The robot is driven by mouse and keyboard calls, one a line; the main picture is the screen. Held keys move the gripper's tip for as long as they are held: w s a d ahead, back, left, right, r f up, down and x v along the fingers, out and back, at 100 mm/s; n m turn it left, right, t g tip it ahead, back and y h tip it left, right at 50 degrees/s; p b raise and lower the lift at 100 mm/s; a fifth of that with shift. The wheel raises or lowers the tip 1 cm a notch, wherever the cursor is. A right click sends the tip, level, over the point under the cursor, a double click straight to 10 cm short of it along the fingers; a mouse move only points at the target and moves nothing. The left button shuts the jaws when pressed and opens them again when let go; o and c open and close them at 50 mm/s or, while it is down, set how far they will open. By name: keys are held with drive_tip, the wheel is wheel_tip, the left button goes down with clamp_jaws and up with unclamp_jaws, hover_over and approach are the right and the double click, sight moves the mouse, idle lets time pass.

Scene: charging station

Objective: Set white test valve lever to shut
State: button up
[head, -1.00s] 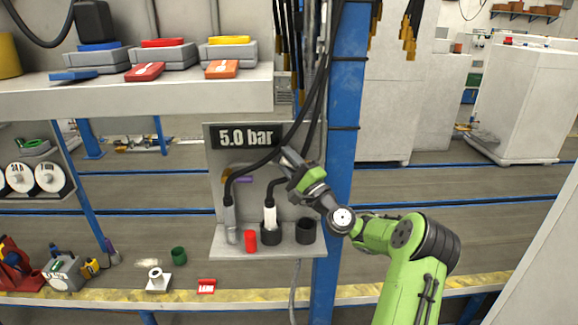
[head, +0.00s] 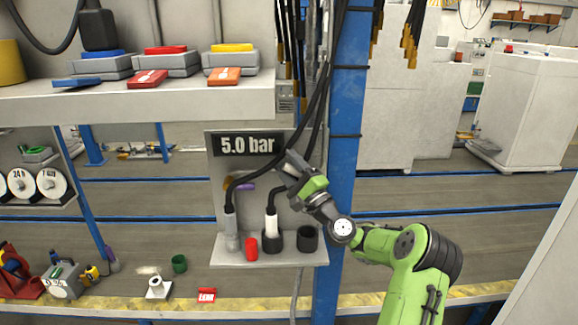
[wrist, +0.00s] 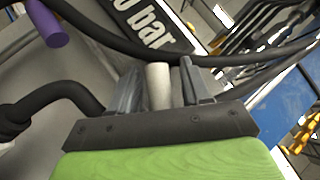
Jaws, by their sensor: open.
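The white lever (wrist: 158,88) shows in the wrist view as a pale, rounded bar standing between the two fingers of my gripper (wrist: 160,78). The fingers are open, one on each side of it, and I cannot tell whether either touches it. In the head view my gripper (head: 287,166) is at the right part of the grey panel (head: 217,165), below the "5.0 bar" sign (head: 247,145). It hides the white lever there. A purple lever (head: 245,187) is left of my gripper, and also in the wrist view (wrist: 45,24).
Black hoses (head: 312,108) hang close around my gripper. Below it, the panel's ledge (head: 290,258) carries a white-bodied nozzle (head: 271,226) in a black holder, a grey-white nozzle (head: 230,225), a red cylinder (head: 251,249) and an empty black cup (head: 307,238). A blue post (head: 347,110) stands right.

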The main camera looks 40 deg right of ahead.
drive_tip(key=a+b+v, duration=0.1)
drive_tip(key=b+v, duration=0.5)
drive_tip(key=v, duration=0.9)
drive_tip(key=shift+s+d+f, duration=0.2)
drive_tip(key=shift+s+d, duration=0.15)
drive_tip(key=shift+d, duration=0.1)
drive_tip(key=shift+c, duration=0.3)
